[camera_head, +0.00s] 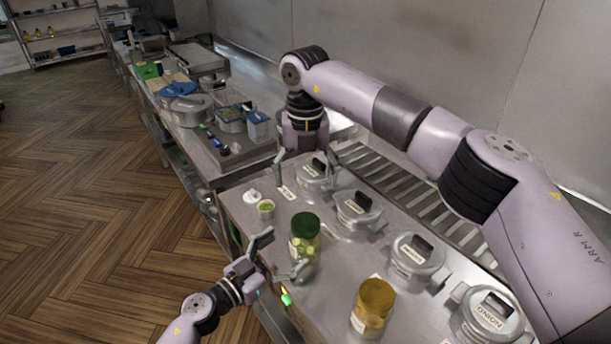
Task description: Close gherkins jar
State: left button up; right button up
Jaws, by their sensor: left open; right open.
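A glass jar (305,246) with pale green pieces inside, likely the gherkins jar, stands upright on the steel counter. Its top part looks dark green; I cannot tell whether a lid is on it. My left gripper (284,252) is open at the jar's left side, its fingers pointing towards the jar; I cannot tell whether they touch it. My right gripper (306,163) is open above a lidded metal container (313,182) at the back of the counter, its fingers on either side of the container's black handle.
A jar with yellow-brown contents (373,309) stands nearer. Lidded metal containers (418,258) with black handles line the right side, one labelled onion (489,318). A small cup of green bits (265,209) and a white item (251,196) stand left of the jar.

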pick_arm(q)
jog(key=v, duration=0.6)
jog(key=shift+r, duration=0.1)
